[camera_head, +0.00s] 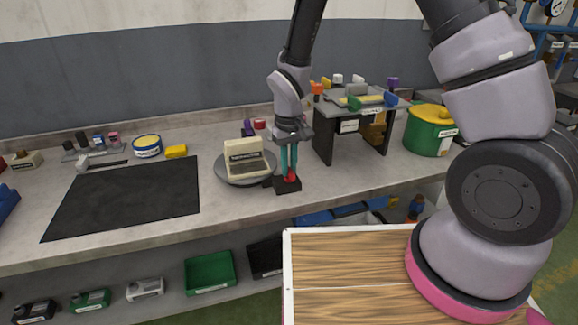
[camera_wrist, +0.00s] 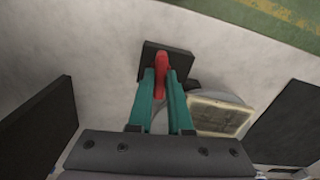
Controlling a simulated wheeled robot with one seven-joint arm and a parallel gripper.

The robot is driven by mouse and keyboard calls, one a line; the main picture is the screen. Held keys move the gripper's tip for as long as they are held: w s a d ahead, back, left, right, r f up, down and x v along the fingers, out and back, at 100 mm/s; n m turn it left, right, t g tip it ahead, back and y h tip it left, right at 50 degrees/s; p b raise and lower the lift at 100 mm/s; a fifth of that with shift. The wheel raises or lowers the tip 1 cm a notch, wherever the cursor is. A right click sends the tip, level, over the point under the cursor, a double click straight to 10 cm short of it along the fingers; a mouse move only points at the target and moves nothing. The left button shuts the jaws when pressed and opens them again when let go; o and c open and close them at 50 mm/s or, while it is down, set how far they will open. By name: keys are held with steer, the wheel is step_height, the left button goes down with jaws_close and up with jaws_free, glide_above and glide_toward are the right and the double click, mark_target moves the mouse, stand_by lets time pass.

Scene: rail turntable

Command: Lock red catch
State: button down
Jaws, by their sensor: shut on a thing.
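The red catch (camera_wrist: 161,72) sits on a small black block (camera_wrist: 180,58) on the workbench, and it also shows in the head view (camera_head: 291,177). My gripper (camera_wrist: 162,85) points down over it, with its two teal fingers shut on the catch, one on each side. The fingers hide part of the catch. The grey round turntable (camera_head: 222,170) is just left of the block in the head view. A cream box-shaped thing (camera_head: 247,157) with a label stands on it. I cannot tell whether the catch touches the turntable.
A raised dark stand (camera_head: 322,140) carrying coloured pieces is right of my gripper. A green tin with a yellow lid (camera_head: 428,135) is farther right. A black mat (camera_head: 125,200) lies left. A wooden-topped surface (camera_head: 345,265) is in front of the bench.

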steer(key=shift+m, duration=0.6)
steer(key=c, duration=0.8)
jaws_free()
steer(key=shift+c, duration=0.2)
step_height(320, 180, up, 11)
steer(key=shift+f, duration=0.1)
